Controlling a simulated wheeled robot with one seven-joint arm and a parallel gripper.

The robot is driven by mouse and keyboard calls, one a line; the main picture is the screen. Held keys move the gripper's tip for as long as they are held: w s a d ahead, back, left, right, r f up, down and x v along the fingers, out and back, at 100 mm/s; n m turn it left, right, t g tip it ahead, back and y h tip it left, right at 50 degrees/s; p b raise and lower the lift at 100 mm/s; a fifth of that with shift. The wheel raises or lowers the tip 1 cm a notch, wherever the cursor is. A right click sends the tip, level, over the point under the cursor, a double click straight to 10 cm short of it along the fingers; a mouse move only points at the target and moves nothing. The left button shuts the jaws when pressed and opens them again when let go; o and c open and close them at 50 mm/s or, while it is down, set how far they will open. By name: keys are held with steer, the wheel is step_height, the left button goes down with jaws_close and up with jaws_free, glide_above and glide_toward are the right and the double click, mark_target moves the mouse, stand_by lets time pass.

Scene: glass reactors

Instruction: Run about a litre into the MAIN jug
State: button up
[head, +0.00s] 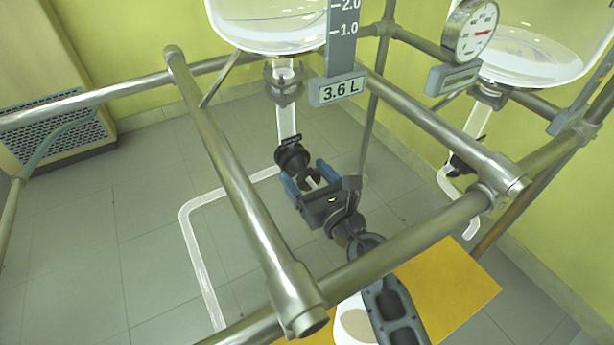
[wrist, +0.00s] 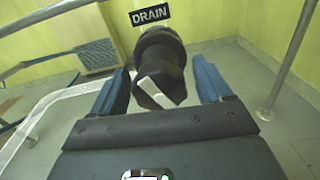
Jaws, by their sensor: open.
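A glass vessel (head: 268,28) hangs at the top, with a level scale and a readout (head: 337,90) showing 3.6 L. A glass outlet runs down from it to a dark drain valve (head: 290,157). The valve's dark handle (wrist: 160,72) fills the middle of the wrist view, below a DRAIN label (wrist: 150,14). My gripper (head: 308,177) is open, its blue fingers on either side of the handle; I cannot tell whether they touch it. A white object (head: 352,322) at the bottom is partly hidden by my arm. No jug marked MAIN can be made out.
Steel frame rails (head: 232,180) cross in front of and beside my arm. A second vessel (head: 535,55) with a gauge (head: 470,30) and its own valve (head: 459,166) is at the right. A clear pipe (head: 196,255) bends down at the left. An orange panel (head: 450,285) lies below.

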steer(key=shift+c, duration=0.2)
steer(key=c, duration=1)
steer(key=shift+m+p, duration=0.3)
steer(key=shift+m, duration=0.1)
steer(key=m+p, duration=0.2)
steer(key=m, duration=0.2)
steer(key=shift+r+m+p, duration=0.1)
steer(key=shift+m+p, duration=0.2)
steer(key=m+p, duration=0.2)
steer(key=m, duration=0.3)
steer(key=m+p, duration=0.3)
steer(key=m, duration=0.3)
steer(key=shift+m, duration=0.4)
steer(key=shift+m+p, duration=1.2)
steer(key=shift+m, duration=1.3)
steer(key=shift+f, duration=0.2)
